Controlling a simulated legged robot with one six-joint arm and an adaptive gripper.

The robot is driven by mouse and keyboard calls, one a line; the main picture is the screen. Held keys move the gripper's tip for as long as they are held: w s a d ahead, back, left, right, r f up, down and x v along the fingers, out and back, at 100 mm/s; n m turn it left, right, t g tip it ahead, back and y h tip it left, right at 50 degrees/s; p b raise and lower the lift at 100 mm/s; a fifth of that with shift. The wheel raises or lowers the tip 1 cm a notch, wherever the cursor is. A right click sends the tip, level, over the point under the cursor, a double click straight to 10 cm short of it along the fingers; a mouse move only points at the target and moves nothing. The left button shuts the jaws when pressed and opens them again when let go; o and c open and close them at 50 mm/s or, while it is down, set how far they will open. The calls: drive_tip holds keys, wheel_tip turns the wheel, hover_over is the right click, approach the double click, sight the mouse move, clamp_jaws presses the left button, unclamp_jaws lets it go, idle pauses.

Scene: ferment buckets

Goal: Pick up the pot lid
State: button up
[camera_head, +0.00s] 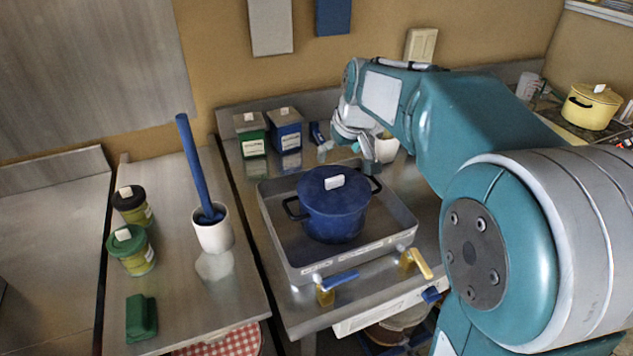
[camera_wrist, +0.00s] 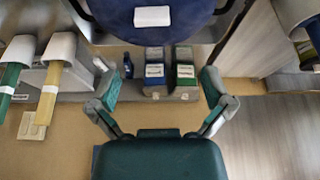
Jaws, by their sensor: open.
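The pot lid (camera_head: 318,190) is round and dark blue with a white knob (camera_head: 334,182). It sits on a blue pot (camera_head: 335,225) with black side handles, inside a shallow grey metal tray (camera_head: 408,222). My gripper (camera_head: 372,158) is just behind and to the right of the pot in the head view, apart from the knob. In the wrist view my gripper (camera_wrist: 160,84) has its two fingers spread wide with nothing between them. The lid (camera_wrist: 112,15) and its white knob (camera_wrist: 152,16) show at the top of that view, beyond the fingertips.
Green (camera_head: 251,138) and blue (camera_head: 286,134) boxes stand behind the tray. A white pot with a tall blue handle (camera_head: 213,232) and several green containers (camera_head: 132,250) stand on the left counter. Blue (camera_head: 338,281) and yellow (camera_head: 418,262) handled pieces lie at the front edge.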

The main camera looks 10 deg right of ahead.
sight(334, 179)
drive_tip(key=f, duration=0.1)
drive_tip(key=w+d+f, duration=0.1)
drive_tip(key=f, duration=0.2)
drive_tip(key=shift+w+d+f, duration=0.25)
drive_tip(key=shift+d+f, duration=0.05)
drive_tip(key=shift+d, duration=0.1)
drive_tip(key=f, duration=0.1)
drive_tip(key=w+a+f, duration=0.1)
drive_tip(key=f, duration=0.1)
drive_tip(key=a+f, duration=0.1)
drive_tip(key=f, duration=0.1)
drive_tip(key=shift+w+a, duration=0.2)
drive_tip(key=shift+w, duration=0.05)
drive_tip(key=shift+d+f, duration=0.15)
drive_tip(key=shift+d, duration=0.5)
drive_tip(key=c, duration=0.8)
drive_tip(key=shift+a, duration=0.1)
drive_tip(key=c, duration=0.4)
drive_tip(key=shift+a, duration=0.25)
